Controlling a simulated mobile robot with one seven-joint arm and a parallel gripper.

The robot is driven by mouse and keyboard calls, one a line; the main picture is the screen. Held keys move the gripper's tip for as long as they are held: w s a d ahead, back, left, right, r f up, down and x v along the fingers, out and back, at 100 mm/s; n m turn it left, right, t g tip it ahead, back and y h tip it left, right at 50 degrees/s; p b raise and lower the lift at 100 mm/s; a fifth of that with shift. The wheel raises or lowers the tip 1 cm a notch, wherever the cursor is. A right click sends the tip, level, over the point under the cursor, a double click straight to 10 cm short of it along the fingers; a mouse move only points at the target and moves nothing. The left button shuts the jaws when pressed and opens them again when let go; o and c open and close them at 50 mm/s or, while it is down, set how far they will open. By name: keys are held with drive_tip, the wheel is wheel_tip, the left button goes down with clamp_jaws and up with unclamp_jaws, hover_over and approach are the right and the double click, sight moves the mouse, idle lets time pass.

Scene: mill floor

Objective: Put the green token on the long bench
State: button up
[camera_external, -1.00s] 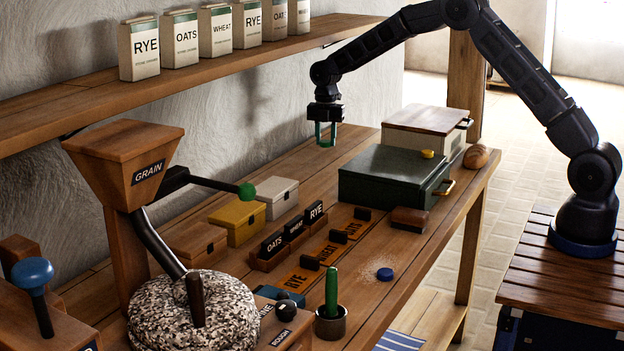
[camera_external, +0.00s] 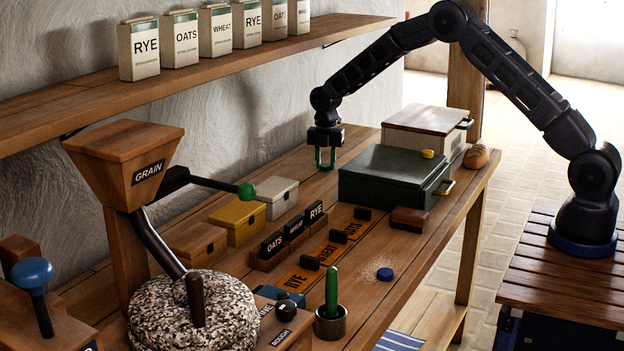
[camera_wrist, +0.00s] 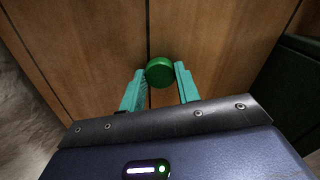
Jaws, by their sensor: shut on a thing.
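The green token (camera_wrist: 159,71) is a small round disc between the teal fingertips of my gripper (camera_wrist: 160,84) in the wrist view. My gripper (camera_external: 326,166) is shut on it. My gripper points down low over the bench's far part, just left of the dark green box. I cannot tell whether the token touches the planks.
The dark green box (camera_external: 390,180) stands close at the right, with a yellow token (camera_external: 427,154) on its lid. A cream box (camera_external: 425,125) stands behind it. A blue token (camera_external: 385,274) lies near the front edge. Small boxes and signs stand left; bare planks surround my gripper.

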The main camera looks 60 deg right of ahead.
sight(326, 165)
drive_tip(key=shift+f, duration=0.1)
drive_tip(key=o, duration=0.9)
drive_tip(key=shift+o, duration=0.2)
drive_tip(key=shift+r, duration=3.9)
